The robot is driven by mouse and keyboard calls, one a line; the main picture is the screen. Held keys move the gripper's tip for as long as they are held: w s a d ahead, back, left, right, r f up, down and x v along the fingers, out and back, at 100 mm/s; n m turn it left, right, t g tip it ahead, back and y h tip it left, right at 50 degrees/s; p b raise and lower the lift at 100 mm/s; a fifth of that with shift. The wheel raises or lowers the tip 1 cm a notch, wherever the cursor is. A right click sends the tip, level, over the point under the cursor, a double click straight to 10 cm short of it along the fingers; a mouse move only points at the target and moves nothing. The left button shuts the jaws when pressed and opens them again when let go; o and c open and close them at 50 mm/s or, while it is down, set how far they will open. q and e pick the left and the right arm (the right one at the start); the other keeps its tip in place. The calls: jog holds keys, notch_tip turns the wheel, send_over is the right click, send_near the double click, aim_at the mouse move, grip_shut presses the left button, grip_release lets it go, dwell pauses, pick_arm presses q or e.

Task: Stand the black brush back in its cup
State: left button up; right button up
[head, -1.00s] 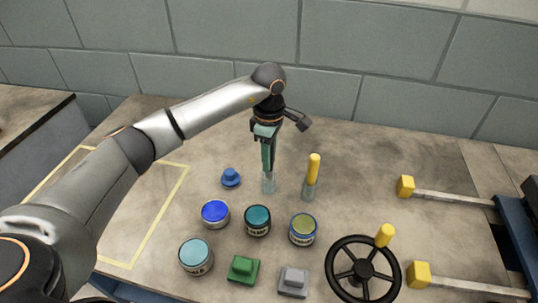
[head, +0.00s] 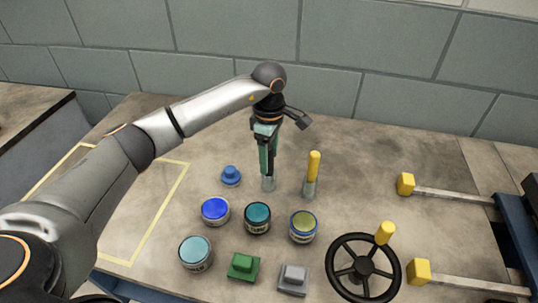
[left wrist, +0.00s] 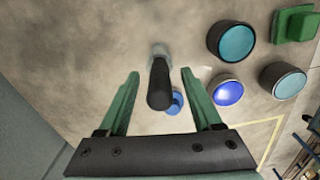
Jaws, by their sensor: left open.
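The black brush (left wrist: 160,88) stands in its clear cup (head: 268,184), with its dark handle pointing up toward the left wrist camera. In the head view the brush is mostly hidden behind the fingers. My left gripper (left wrist: 160,74) is open, with one green finger on each side of the handle and a gap on both sides. In the head view the left gripper (head: 268,166) hangs straight down just above the cup. My right gripper is not in view.
A yellow-handled brush (head: 314,166) stands in another clear cup to the right. A blue knobbed piece (head: 231,176), several paint tins (head: 257,218), and green (head: 243,267) and grey (head: 293,280) blocks are nearby. A black handwheel (head: 364,270) is front right.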

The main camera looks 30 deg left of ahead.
pick_arm(q)
notch_tip(320, 180, up, 12)
jog(key=shift+r+p, duration=0.25)
jog(key=shift+p, duration=0.1)
dwell(1.0)
